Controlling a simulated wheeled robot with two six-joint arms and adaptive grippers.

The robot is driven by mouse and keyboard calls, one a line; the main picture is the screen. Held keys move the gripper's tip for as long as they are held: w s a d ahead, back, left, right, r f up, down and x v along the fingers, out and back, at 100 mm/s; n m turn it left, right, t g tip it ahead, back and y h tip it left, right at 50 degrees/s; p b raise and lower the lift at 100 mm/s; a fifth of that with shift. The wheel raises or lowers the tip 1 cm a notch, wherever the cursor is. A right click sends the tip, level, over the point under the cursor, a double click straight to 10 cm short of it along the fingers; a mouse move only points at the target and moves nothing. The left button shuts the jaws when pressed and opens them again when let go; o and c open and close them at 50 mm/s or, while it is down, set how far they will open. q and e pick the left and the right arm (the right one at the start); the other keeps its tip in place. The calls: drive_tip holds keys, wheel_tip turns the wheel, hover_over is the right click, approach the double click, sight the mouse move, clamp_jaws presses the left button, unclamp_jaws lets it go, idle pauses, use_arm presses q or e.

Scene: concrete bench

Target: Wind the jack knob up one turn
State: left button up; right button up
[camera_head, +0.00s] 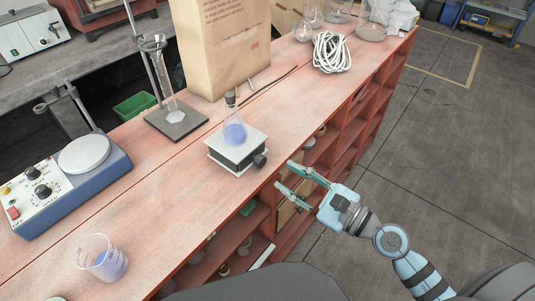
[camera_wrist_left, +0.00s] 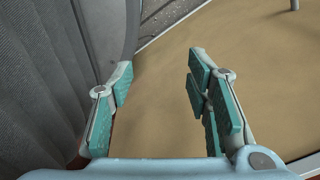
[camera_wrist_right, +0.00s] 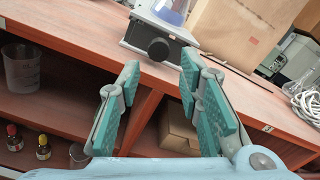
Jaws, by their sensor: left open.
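The lab jack (camera_head: 236,148) is a low white-topped platform on the reddish bench, with a black knob (camera_head: 260,160) on its right front side. A flask of blue liquid (camera_head: 234,126) stands on top of it. My right gripper (camera_head: 283,180) is open and empty, off the bench's front edge, a short way from the knob. In the right wrist view the knob (camera_wrist_right: 158,48) faces me, beyond and above the open fingers, not touched. My left gripper (camera_wrist_left: 160,80) is open and empty over a tan surface in its wrist view; it is not in the head view.
A blue hotplate stirrer (camera_head: 70,180) and a beaker of blue liquid (camera_head: 103,259) stand to the left. A retort stand base (camera_head: 176,122), a paper bag (camera_head: 222,50) and a coil of white cable (camera_head: 332,53) lie behind. Shelves (camera_head: 340,130) open below the bench edge.

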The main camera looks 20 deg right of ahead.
sight(263, 163)
drive_tip(key=x, duration=0.7)
drive_tip(key=shift+a+p, duration=0.1)
drive_tip(key=shift+p, duration=0.3)
use_arm(q)
drive_tip(key=shift+r, duration=0.8)
use_arm(e)
clamp_jaws()
drive_tip(key=m+p, duration=0.3)
drive_tip(key=shift+r, duration=0.25)
drive_tip(key=shift+f+m, duration=0.1)
drive_tip(key=shift+m, duration=0.6)
use_arm(q)
wheel_tip(263, 163, up, 3)
drive_tip(key=shift+f, duration=0.1)
use_arm(e)
drive_tip(key=shift+f, duration=0.15)
